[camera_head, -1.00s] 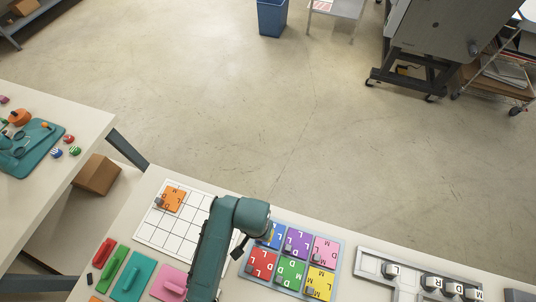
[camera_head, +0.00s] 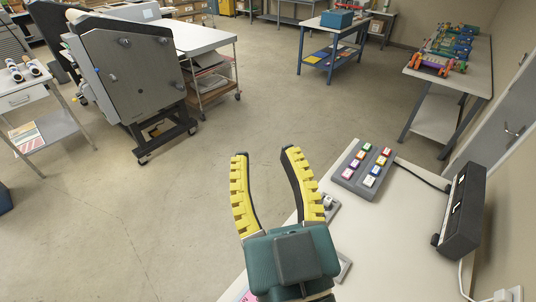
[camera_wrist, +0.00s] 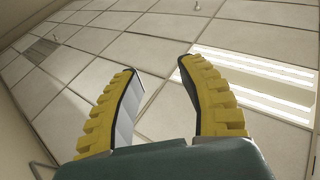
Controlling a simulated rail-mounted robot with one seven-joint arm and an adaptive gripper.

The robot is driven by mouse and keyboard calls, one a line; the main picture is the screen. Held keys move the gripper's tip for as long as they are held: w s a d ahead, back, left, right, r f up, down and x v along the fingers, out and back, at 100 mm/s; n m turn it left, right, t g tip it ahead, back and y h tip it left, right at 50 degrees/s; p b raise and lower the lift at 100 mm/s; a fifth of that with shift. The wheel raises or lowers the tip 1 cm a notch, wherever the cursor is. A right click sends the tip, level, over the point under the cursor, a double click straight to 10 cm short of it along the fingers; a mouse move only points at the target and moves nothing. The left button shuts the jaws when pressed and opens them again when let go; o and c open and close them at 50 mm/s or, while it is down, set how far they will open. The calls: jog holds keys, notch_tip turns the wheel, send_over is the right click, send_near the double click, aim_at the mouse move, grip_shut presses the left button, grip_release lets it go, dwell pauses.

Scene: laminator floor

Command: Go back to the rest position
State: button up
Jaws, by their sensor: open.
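My gripper (camera_head: 265,155) is open and empty in the head view. Its two yellow ribbed fingers stand apart above the floor and the left edge of the white table (camera_head: 400,235). In the wrist view my gripper (camera_wrist: 158,72) shows its spread fingers against the ceiling tiles (camera_wrist: 150,25), so it points upward. Nothing is between the fingers.
A grey tray (camera_head: 352,184) with several coloured blocks lies on the table. A black device (camera_head: 464,210) stands at the table's right. A large grey machine (camera_head: 128,70) and a cart (camera_head: 212,85) stand at upper left. The floor between is clear.

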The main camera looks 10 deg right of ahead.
jog(key=shift+s+d+r+t+h, duration=0.25)
jog(key=shift+s+d+r, duration=0.15)
jog(key=shift+r, duration=0.25)
jog(key=shift+s+d+r+t+h, duration=0.15)
jog(key=shift+s+d+r+t, duration=0.15)
jog(key=shift+s+r, duration=0.25)
jog(key=shift+w, duration=0.1)
notch_tip(320, 180, up, 15)
jog(key=p, duration=1.5)
jog(key=shift+m, duration=0.3)
jog(key=shift+r, duration=0.1)
